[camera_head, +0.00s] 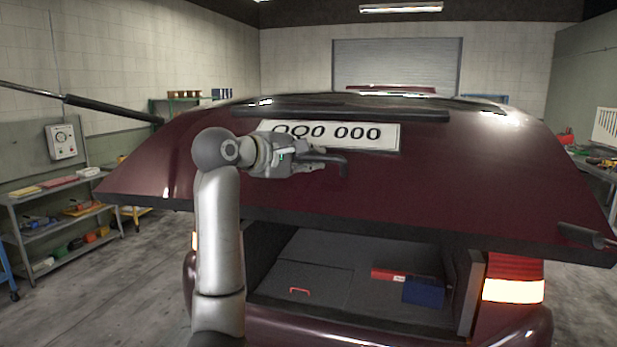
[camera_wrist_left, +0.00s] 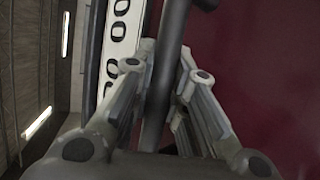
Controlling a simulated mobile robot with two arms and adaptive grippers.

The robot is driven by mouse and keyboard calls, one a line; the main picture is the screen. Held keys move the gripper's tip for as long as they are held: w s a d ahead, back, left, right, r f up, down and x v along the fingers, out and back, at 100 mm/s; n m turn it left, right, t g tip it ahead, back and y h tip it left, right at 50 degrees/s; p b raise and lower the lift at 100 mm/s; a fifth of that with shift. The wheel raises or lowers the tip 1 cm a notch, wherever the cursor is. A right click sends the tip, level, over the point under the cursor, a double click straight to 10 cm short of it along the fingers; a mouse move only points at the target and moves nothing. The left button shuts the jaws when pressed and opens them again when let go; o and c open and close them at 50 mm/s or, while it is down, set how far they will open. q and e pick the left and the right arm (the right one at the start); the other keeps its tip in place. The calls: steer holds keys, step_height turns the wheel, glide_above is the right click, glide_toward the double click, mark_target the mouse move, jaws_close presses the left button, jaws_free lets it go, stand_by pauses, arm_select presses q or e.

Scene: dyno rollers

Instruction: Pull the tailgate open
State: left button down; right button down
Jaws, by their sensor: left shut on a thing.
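The dark red tailgate (camera_head: 440,180) is raised and tilted, with the trunk open beneath it. Its white licence plate (camera_head: 358,135) reads "000 000", and the plate also shows in the left wrist view (camera_wrist_left: 121,45). A dark handle bar (camera_head: 342,162) sits just below the plate. My left gripper (camera_head: 322,159) is shut on this handle. In the left wrist view the handle (camera_wrist_left: 168,60) runs between the two fingers (camera_wrist_left: 165,80). My right gripper is not in view.
The trunk (camera_head: 345,265) holds a red box (camera_head: 388,274) and a blue box (camera_head: 424,291). A shelf (camera_head: 65,220) with tools stands at the left wall. A workbench (camera_head: 600,170) is at the right. Grey floor is free at the left.

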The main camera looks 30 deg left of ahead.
arm_select(q)
steer(key=shift+d+r, duration=0.1)
steer(key=shift+r, duration=0.25)
steer(key=c, duration=1.8)
jaws_free()
steer(key=o, duration=0.4)
steer(key=shift+s+d+r, duration=0.25)
steer(key=shift+s+r, duration=0.05)
steer(key=shift+s, duration=0.3)
steer(key=shift+a, duration=0.1)
